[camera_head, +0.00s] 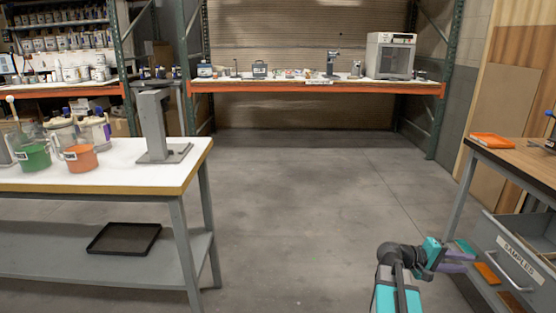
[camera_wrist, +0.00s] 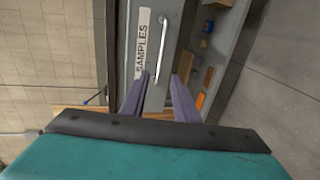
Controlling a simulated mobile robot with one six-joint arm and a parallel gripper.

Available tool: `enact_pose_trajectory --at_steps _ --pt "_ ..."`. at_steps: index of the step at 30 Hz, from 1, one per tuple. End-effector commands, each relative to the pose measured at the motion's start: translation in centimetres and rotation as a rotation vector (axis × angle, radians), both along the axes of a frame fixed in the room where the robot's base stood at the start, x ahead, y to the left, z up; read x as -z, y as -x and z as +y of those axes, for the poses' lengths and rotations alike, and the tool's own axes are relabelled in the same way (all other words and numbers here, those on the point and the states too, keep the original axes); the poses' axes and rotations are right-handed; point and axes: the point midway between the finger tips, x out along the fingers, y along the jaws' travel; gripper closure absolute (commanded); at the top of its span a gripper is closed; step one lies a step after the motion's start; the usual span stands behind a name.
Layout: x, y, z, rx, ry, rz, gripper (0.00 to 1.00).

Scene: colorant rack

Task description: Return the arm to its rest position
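My arm (camera_head: 397,280) reaches in from the bottom of the head view, at the right, bent toward the workbench. My gripper (camera_head: 458,256) is beside the grey drawer (camera_head: 512,262) marked SAMPLES. In the wrist view the two purple fingers of my gripper (camera_wrist: 161,88) are apart, with nothing held between them. The drawer front (camera_wrist: 150,85) and its silver handle (camera_wrist: 169,45) show beyond the fingertips. The fingers look clear of the handle, but the exact gap is hard to tell.
A wooden-topped workbench (camera_head: 520,158) with an orange tray (camera_head: 492,141) stands at the right. A white-topped table (camera_head: 110,178) holds green and orange containers at the left. A long orange-edged shelf (camera_head: 318,87) is at the back. The middle floor (camera_head: 300,210) is clear.

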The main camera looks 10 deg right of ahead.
Motion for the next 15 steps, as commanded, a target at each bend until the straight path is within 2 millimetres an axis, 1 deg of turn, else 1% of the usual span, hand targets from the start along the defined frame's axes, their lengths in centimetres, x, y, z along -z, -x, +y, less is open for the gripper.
enact_pose_trajectory --at_steps 1,4,8,11,15 --pt "-0.3 -0.6 0.6 -0.012 -0.003 0.005 0.72" --pt "0.2 -2.0 2.2 -0.046 -0.015 0.027 0.72" --pt "1.8 -3.7 4.9 -0.095 -0.039 0.071 0.72" --pt "3.6 -4.6 7.2 -0.131 -0.070 0.102 0.72" --pt "6.8 -5.3 10.7 -0.172 -0.138 0.136 0.72"
